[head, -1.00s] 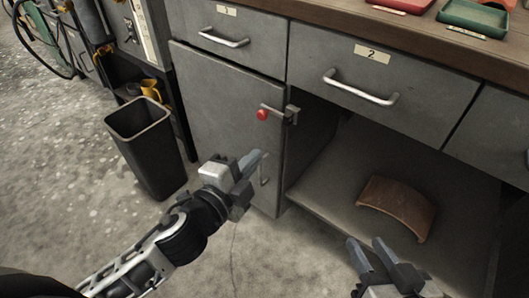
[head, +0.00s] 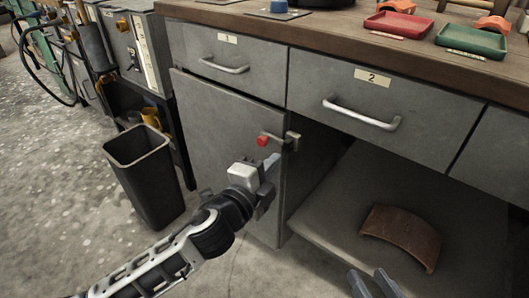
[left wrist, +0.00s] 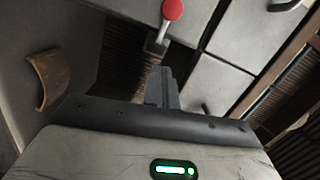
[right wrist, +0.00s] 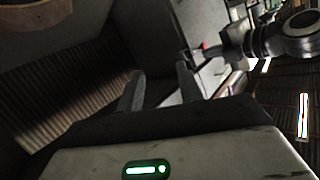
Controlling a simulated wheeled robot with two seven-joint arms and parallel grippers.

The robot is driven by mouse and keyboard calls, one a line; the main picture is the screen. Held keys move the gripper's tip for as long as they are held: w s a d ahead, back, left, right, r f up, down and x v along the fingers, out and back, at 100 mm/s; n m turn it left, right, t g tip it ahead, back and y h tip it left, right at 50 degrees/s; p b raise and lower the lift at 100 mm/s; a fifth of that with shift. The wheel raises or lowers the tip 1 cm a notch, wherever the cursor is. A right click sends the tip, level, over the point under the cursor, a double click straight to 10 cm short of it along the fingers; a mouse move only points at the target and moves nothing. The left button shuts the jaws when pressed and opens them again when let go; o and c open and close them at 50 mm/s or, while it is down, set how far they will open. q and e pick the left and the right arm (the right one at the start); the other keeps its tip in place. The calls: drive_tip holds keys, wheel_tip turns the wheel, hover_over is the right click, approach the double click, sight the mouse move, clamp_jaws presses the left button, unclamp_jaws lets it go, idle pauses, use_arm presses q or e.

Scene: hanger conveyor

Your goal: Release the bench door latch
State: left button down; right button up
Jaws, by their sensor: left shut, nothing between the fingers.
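The grey bench door (head: 215,120) stands at the left of the bench, beside an open bay. Its latch has a red knob (head: 262,140) on a short bar and a metal bracket (head: 291,141) at the door's right edge. My left gripper (head: 269,170) is shut and empty, just below the knob and apart from it in the head view. In the left wrist view the red knob (left wrist: 172,9) is at the top, beyond the shut fingers (left wrist: 160,82). My right gripper (head: 373,283) is open and empty at the bottom; its separated fingers show in the right wrist view (right wrist: 160,88).
A curved brown piece (head: 402,237) lies on the bay floor. Drawers with bar handles (head: 360,115) sit above. A black bin (head: 148,175) stands left of the door. Red (head: 396,24) and green (head: 470,40) trays are on the bench top.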

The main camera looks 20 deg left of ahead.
sight(262, 133)
use_arm(q)
drive_tip(key=x, duration=0.3)
drive_tip(key=shift+w+a+f+b, duration=0.2)
drive_tip(key=shift+a+b, duration=0.1)
drive_tip(key=shift+b, duration=0.05)
drive_tip(key=shift+w+a+f, duration=0.1)
drive_tip(key=shift+w+a, duration=0.1)
drive_tip(key=shift+a, duration=0.35)
drive_tip(key=shift+w+a+f, duration=0.1)
drive_tip(key=shift+w+a, duration=0.1)
drive_tip(key=shift+a, duration=0.3)
drive_tip(key=shift+w+a+b, duration=0.2)
drive_tip(key=shift+a+b, duration=0.15)
drive_tip(key=shift+a, duration=0.05)
use_arm(e)
drive_tip(key=shift+w+a+r+m+y, duration=0.2)
drive_tip(key=shift+a+r+m+y, duration=0.1)
drive_tip(key=shift+r, duration=0.1)
use_arm(q)
drive_tip(key=a, duration=0.2)
drive_tip(key=w+a, duration=0.1)
drive_tip(key=a, duration=0.1)
drive_tip(key=shift+w+p, duration=0.2)
drive_tip(key=shift+p, duration=0.2)
use_arm(e)
drive_tip(key=shift+s+d+f, duration=0.1)
drive_tip(key=shift+d+f, duration=0.05)
drive_tip(key=shift+f, duration=0.15)
